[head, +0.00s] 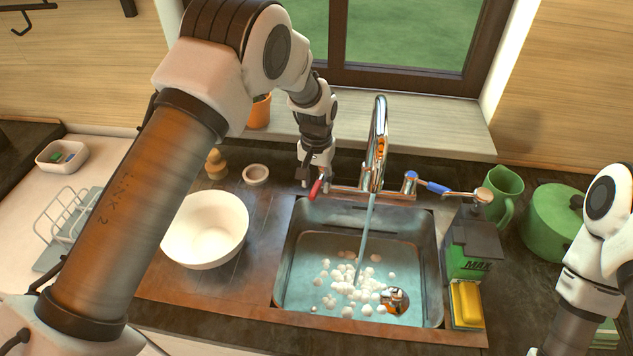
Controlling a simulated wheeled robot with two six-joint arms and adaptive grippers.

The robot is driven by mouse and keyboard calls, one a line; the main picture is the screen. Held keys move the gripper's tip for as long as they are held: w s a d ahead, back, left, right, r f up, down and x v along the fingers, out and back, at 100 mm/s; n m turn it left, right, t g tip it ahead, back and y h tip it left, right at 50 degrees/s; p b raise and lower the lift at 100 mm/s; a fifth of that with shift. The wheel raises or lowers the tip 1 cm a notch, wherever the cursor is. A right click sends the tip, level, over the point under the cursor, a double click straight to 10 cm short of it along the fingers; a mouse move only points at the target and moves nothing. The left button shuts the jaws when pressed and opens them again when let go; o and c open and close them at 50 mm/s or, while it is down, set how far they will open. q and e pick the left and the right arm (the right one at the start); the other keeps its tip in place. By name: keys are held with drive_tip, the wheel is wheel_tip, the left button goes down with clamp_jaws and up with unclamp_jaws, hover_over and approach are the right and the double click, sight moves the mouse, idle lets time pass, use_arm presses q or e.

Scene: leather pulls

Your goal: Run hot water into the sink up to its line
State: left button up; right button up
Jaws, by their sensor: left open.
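The steel sink (290,270) holds shallow, clear bluish water with white foam blobs (345,283) on it. A round chrome piece (395,300) shows at the sink's lower right. A stream of water (364,240) falls from the tall chrome tap (379,130) into the sink. The red handle (316,190) is on the tap's left, the blue handle (437,188) on its right. My left gripper (306,180) is open, just beside the red handle; I cannot tell whether they touch. I cannot make out the fill line. My right gripper is out of view below the right arm.
A white bowl (205,230) stands on the wooden board left of the sink. A green jug (503,190) and green pot (553,222) stand farther right. A window is behind.

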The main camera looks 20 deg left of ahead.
use_arm(q)
wheel_tip(320, 180, up, 11)
